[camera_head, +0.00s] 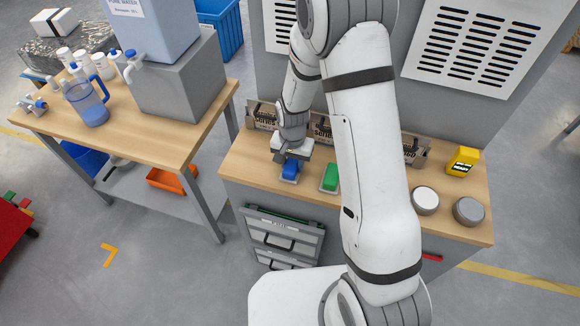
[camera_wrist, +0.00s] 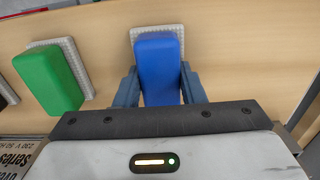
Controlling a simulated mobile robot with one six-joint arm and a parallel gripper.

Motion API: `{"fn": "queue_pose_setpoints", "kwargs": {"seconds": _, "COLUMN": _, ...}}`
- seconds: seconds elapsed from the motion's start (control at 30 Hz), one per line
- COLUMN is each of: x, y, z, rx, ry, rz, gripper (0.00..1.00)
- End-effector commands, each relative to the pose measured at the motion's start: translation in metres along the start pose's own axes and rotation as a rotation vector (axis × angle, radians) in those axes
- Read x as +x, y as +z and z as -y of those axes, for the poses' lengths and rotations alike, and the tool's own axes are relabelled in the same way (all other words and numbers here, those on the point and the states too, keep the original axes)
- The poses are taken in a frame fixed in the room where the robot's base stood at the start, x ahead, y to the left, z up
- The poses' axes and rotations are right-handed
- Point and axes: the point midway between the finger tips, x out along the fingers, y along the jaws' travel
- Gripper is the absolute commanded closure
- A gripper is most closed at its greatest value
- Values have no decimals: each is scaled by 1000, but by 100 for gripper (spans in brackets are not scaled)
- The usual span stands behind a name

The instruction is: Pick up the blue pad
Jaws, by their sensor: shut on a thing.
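The blue pad (camera_head: 290,169) is at the left part of the wooden bench top in the head view, with a pale base under it. It shows large in the wrist view (camera_wrist: 158,65), over a white textured base (camera_wrist: 157,29). My gripper (camera_head: 291,157) reaches down onto it from above. In the wrist view the two fingers of my gripper (camera_wrist: 158,88) stand against the left and right sides of the blue pad and are shut on it. I cannot tell whether the pad is clear of the bench.
A green pad (camera_head: 329,177) lies just right on the bench. A wooden table (camera_head: 150,141) stands at left.

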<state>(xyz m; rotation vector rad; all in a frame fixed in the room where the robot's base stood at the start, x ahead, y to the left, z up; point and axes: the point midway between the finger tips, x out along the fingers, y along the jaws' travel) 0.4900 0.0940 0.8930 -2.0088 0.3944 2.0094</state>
Motion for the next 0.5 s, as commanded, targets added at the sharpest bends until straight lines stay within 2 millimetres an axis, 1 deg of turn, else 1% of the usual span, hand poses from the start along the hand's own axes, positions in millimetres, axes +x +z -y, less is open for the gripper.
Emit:
{"fn": "queue_pose_setpoints", "kwargs": {"seconds": 0.3, "x": -2, "y": 0, "z": 0, "rx": 1, "ry": -1, "rz": -1, "gripper": 87}}
{"fn": "queue_pose_setpoints", "kwargs": {"seconds": 0.37, "x": -6, "y": -1, "z": 0, "rx": 1, "ry": -1, "rz": -2, "gripper": 87}}
{"fn": "queue_pose_setpoints", "kwargs": {"seconds": 0.5, "x": -25, "y": -1, "z": 0, "rx": 1, "ry": -4, "rz": -5, "gripper": 87}}
